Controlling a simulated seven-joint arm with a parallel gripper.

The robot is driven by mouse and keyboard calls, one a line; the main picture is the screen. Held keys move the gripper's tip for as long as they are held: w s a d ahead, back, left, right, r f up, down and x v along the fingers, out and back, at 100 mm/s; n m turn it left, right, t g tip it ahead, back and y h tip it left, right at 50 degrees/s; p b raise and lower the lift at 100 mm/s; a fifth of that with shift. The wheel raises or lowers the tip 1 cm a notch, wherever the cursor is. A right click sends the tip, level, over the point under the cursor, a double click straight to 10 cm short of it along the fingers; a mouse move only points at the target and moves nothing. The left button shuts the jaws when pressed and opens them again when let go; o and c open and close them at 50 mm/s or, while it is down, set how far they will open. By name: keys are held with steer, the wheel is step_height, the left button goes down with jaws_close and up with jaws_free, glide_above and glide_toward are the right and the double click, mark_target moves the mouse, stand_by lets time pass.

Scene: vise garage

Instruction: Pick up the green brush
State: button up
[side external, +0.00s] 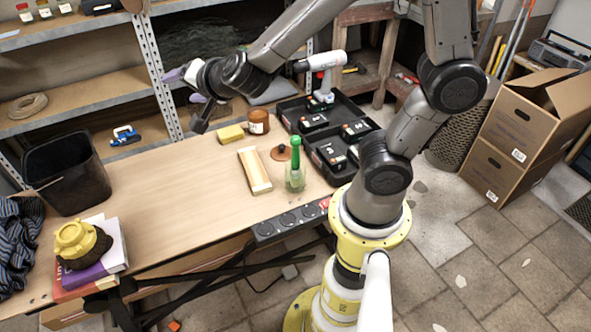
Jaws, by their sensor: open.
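A green upright item (295,152) stands near the table's right front edge. Its narrow green upper part rises from a pale, see-through greenish lower part. I cannot tell whether it is a brush or a bottle; no other clearly green brush shows on the table. My gripper (187,86) is open above the table's back left part, in front of the shelves. It is well to the left of the green item and higher, touching nothing that I can see. Its jaws look empty.
Beside the green item are a wooden piece (254,171) and a brown disc (281,153). A yellow sponge (231,133), brown jar (258,121) and black case (335,170) lie further back or right. A black bin (66,172) and books (97,262) stand left. The table's middle (180,200) is clear.

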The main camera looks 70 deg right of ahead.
steer(key=s+d+f+m+g+h, duration=0.2)
steer(key=s+f+m+g+h, duration=0.15)
steer(key=f, duration=0.75)
steer(key=n+g+h, duration=0.3)
steer(key=n+h, duration=0.3)
steer(key=h, duration=0.3)
glide_toward(295, 147)
steer(key=shift+m, duration=0.25)
steer(key=shift+x, duration=4.7)
steer(key=shift+r+x, duration=0.2)
steer(key=shift+x, duration=0.65)
steer(key=shift+r+x, duration=0.15)
steer(key=shift+x, duration=1.55)
jaws_close()
